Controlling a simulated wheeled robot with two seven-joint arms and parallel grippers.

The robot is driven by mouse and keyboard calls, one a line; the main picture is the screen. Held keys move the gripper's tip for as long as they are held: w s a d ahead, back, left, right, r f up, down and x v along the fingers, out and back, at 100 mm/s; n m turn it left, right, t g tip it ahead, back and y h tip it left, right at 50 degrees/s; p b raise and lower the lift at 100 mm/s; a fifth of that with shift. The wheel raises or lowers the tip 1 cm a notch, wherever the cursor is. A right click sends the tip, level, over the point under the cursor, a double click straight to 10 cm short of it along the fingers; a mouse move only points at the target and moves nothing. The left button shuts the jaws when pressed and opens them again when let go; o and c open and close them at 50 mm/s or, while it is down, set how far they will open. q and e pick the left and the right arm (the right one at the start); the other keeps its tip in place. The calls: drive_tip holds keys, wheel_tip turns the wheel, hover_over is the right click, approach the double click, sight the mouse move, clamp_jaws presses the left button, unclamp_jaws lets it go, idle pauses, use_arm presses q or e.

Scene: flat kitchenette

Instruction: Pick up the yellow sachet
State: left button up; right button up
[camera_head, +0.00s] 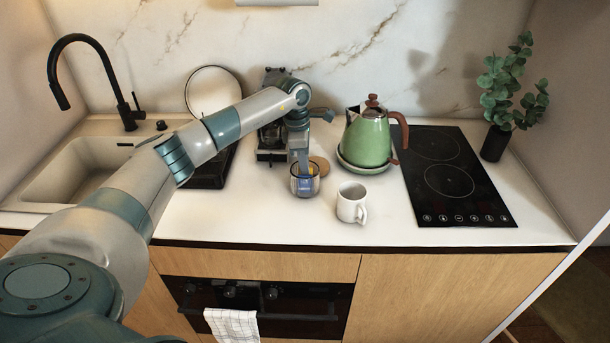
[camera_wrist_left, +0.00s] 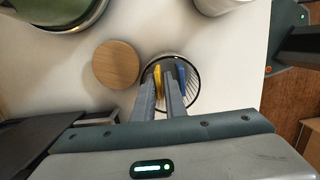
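A clear ribbed glass (camera_head: 305,188) stands on the white counter. In the left wrist view a yellow sachet (camera_wrist_left: 157,76) stands in the glass, its edge showing between my fingertips. A blue sachet (camera_wrist_left: 182,76) stands in the same glass, to the right of the fingers; it shows through the glass in the head view. My left gripper (camera_wrist_left: 159,82) reaches down into the glass with its fingers close together around the yellow sachet. Whether they press on it is not clear. In the head view the left gripper (camera_head: 301,160) hides part of the glass. My right gripper is out of view.
A round wooden lid (camera_wrist_left: 116,65) lies beside the glass. A white mug (camera_head: 351,203) stands at its front right, and a green kettle (camera_head: 366,140) stands behind. A black coffee maker (camera_head: 270,140) is at the back. The hob (camera_head: 450,180) is at the right.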

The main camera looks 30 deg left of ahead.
use_arm(q)
drive_tip(key=shift+f, duration=0.15)
clamp_jaws()
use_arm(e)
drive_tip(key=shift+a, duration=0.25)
use_arm(q)
drive_tip(key=shift+s+d+f, duration=0.1)
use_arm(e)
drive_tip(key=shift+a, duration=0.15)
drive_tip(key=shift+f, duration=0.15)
use_arm(q)
drive_tip(key=shift+r+b, duration=0.3)
drive_tip(key=shift+r, duration=0.1)
wheel_tip(320, 180, up, 9)
drive_tip(key=b, duration=0.3)
drive_tip(key=shift+f, duration=0.2)
drive_tip(key=shift+r, duration=0.45)
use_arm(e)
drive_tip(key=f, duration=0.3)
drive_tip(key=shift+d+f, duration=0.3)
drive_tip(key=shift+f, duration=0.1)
